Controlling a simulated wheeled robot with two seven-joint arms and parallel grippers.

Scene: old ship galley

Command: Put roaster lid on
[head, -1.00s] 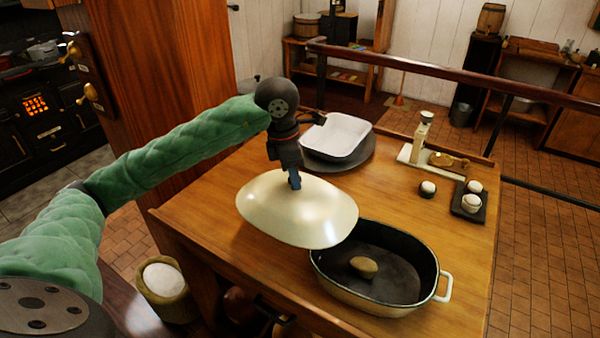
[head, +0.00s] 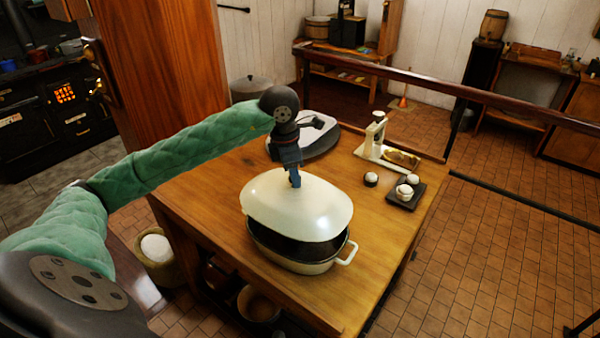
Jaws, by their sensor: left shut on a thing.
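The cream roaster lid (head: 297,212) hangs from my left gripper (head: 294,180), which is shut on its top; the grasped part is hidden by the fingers. The lid is over the oval roaster (head: 292,262), a cream pan with a dark inside and a white side handle at the right. A dark gap shows between the lid and the pan's near rim, so the lid is not flush there. Whether it touches the far rim is hidden. The pan's contents are hidden by the lid. My right gripper is not in view.
A scale-like stand (head: 377,140) and a small dark tray (head: 406,199) with white round items are at the right. The right front of the wooden table (head: 385,240) is clear.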

